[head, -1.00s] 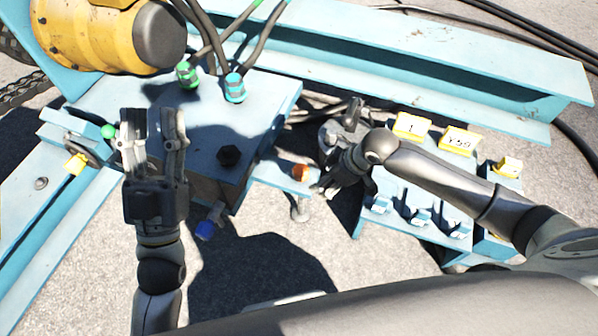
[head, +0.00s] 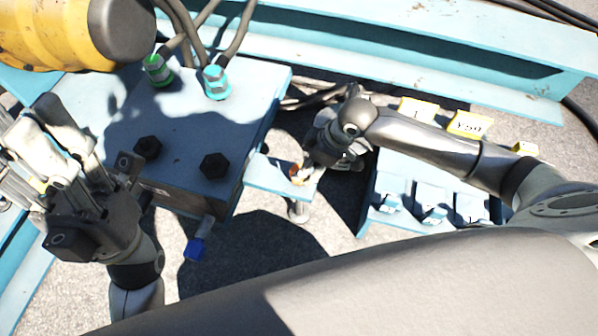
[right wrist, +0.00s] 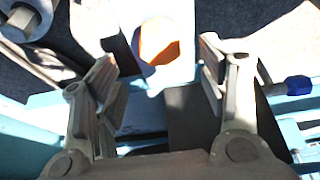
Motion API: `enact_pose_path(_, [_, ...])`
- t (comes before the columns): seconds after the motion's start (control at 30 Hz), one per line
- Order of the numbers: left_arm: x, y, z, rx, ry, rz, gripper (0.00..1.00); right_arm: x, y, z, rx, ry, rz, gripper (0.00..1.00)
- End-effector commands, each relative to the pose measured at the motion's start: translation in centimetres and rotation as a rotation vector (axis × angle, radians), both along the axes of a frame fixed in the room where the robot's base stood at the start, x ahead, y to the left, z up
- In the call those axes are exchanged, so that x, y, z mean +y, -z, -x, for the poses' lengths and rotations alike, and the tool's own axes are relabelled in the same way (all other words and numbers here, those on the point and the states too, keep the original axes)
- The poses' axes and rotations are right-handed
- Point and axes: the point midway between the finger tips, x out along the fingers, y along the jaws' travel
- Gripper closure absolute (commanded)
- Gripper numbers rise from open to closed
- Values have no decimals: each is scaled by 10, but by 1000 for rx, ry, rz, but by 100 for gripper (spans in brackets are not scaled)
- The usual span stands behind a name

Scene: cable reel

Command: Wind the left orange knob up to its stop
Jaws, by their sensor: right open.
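The orange knob (head: 297,172) sits on a small light-blue bracket (head: 268,176) beside the blue box. My right gripper (head: 312,162) is right at the knob, partly covering it in the head view. In the right wrist view the orange knob (right wrist: 160,42) shows between the tips of my open right gripper (right wrist: 157,60), with gaps on both sides. My left gripper (head: 45,130) is at the left edge of the head view, its fingers spread and empty, away from the orange knob.
The blue box (head: 190,130) has black hex bolts and cable glands on top. A blue-tipped handle (head: 196,248) sticks out below it. A blue switch panel (head: 430,200) with yellow labels is at right. A yellow drum (head: 55,35) is at upper left.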

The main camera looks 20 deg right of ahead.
Motion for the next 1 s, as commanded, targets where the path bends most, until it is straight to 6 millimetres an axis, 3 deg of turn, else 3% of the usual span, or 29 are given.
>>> enact_pose_path(0.03, [0,13,2,-9,1,3,60,5,19,-1,3,-2,-2,34])
enact_pose_path(0.1, [0,19,2,-9,1,3,60,10,31,-5,2,-1,-2,34])
enact_pose_path(0.3, [0,23,0,-31,-1,1,60,18,54,-11,2,-1,-1,34])
enact_pose_path(0.73, [-1,20,-2,-43,-1,-1,60,21,61,-13,0,-1,0,34])
enact_pose_path(1.0, [-1,20,-2,-42,0,-1,60,21,61,-13,0,-1,0,67])
